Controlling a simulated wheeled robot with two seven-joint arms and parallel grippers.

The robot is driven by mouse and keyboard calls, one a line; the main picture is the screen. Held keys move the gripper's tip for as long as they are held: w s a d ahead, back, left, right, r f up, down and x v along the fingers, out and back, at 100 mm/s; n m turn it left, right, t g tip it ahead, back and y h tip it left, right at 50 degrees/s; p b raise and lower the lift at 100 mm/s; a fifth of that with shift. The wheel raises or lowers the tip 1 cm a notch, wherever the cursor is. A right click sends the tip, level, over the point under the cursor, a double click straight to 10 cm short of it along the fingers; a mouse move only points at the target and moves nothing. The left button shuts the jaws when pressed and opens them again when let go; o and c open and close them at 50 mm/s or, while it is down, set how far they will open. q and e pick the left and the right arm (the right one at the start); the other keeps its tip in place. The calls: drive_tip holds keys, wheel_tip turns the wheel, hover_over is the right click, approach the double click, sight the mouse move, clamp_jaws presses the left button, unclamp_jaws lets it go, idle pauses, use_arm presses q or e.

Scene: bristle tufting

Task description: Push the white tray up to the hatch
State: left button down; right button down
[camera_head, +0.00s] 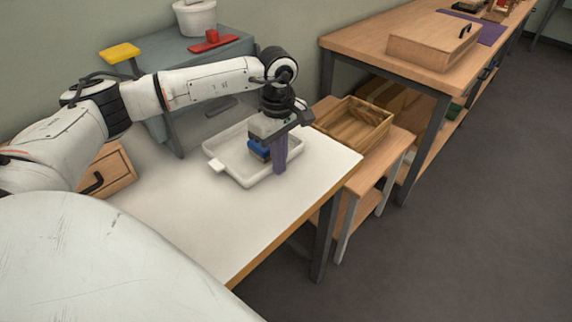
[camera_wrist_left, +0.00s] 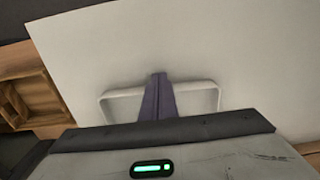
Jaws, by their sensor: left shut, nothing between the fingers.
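The white tray (camera_head: 226,168) lies on the white tabletop, a shallow open tray with a small tab at its left end. A blue piece (camera_head: 259,149) shows in it beside my gripper, partly hidden. My left gripper (camera_head: 280,168) points down with its purple fingers shut and empty, at the tray's near right side. In the left wrist view the fingers (camera_wrist_left: 159,82) cross the tray's pale rim (camera_wrist_left: 204,84); I cannot tell whether they touch it. A grey-blue machine (camera_head: 165,52) stands behind the tray; the hatch is not clearly visible. My right gripper is out of view.
A wooden crate (camera_head: 385,119) stands on a low stand right of the table. A workbench (camera_head: 350,38) with a wooden box (camera_head: 420,48) is farther right. The tabletop in front of the tray (camera_head: 210,225) is clear.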

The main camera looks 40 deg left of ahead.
use_arm(q)
drive_tip(key=d, duration=0.4)
drive_tip(key=shift+s+d+r+p, duration=0.1)
drive_tip(key=shift+s+d+p, duration=0.1)
drive_tip(key=shift+d+p, duration=0.15)
wheel_tip(320, 180, up, 10)
drive_tip(key=shift+a, duration=0.3)
